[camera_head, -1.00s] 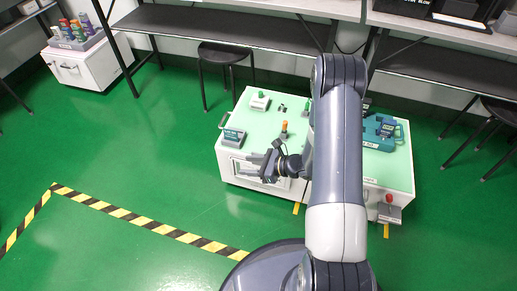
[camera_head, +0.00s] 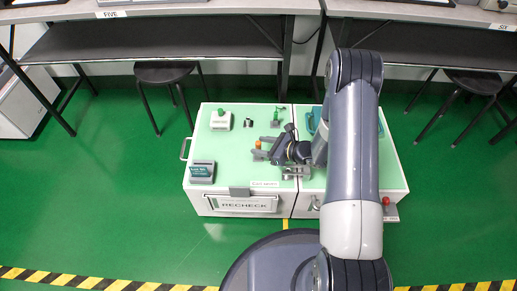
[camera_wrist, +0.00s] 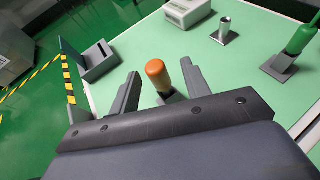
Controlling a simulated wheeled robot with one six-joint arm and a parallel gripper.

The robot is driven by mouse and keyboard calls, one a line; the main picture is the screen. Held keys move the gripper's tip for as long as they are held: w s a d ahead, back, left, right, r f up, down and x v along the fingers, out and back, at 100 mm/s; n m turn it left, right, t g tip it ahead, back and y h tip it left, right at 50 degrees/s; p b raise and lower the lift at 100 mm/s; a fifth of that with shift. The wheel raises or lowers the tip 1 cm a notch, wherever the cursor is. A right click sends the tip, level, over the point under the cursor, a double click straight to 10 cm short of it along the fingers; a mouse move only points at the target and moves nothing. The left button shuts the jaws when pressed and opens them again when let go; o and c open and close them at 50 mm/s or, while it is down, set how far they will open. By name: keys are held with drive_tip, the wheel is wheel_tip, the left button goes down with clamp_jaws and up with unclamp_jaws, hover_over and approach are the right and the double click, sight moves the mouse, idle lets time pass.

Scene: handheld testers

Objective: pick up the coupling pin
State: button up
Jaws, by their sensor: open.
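An orange-topped pin (camera_head: 257,145) stands upright on the pale green top of the white bench (camera_head: 225,155). In the wrist view the pin (camera_wrist: 156,72) shows between the two fingers of my gripper (camera_wrist: 160,68), with clear gaps on both sides; its lower part is partly hidden. My gripper (camera_head: 265,148) is open and empty, low over the bench top beside the pin. A green-topped pin (camera_head: 276,115) stands farther back in a grey base, and it also shows in the wrist view (camera_wrist: 299,40). I cannot tell by name which pin is the coupling pin.
A small grey cylinder (camera_head: 248,123) and a white box (camera_head: 221,120) stand behind the orange-topped pin. A grey device (camera_head: 202,172) sits at the front left. A RECHECK panel (camera_head: 240,203) is on the bench front. My arm covers much of the right half.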

drive_tip(key=x, duration=0.3)
drive_tip(key=shift+a+f+b, duration=0.25)
drive_tip(key=shift+f+b, duration=0.05)
drive_tip(key=shift+b, duration=0.1)
clamp_jaws()
